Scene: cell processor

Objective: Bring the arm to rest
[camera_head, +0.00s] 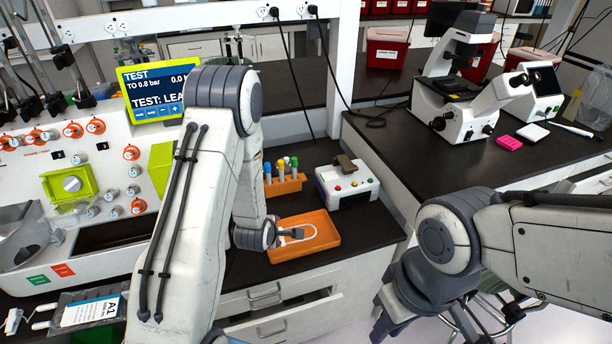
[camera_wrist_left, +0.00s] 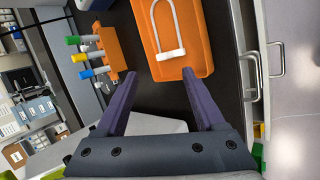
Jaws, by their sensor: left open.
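My left arm (camera_head: 200,180) comes down in front of the bench in the head view, and its wrist is close to the orange tray. My left gripper (camera_wrist_left: 157,90) is open and empty in the left wrist view, its two purple fingers spread apart and pointing toward the orange tray (camera_wrist_left: 205,45). The tray also shows in the head view (camera_head: 325,246), with a white U-shaped piece (camera_head: 328,233) lying in it. My right arm (camera_head: 448,238) is bent at the right, and its end (camera_head: 388,322) hangs low by the bench front; its fingers are not clear.
An orange rack (camera_head: 284,186) of capped tubes and a white device (camera_head: 345,185) with coloured buttons stand behind the tray. A white machine (camera_head: 45,165) with a yellow-framed screen is at the left. A microscope (camera_head: 455,95) stands on the right bench. A drawer (camera_head: 285,318) is partly open below.

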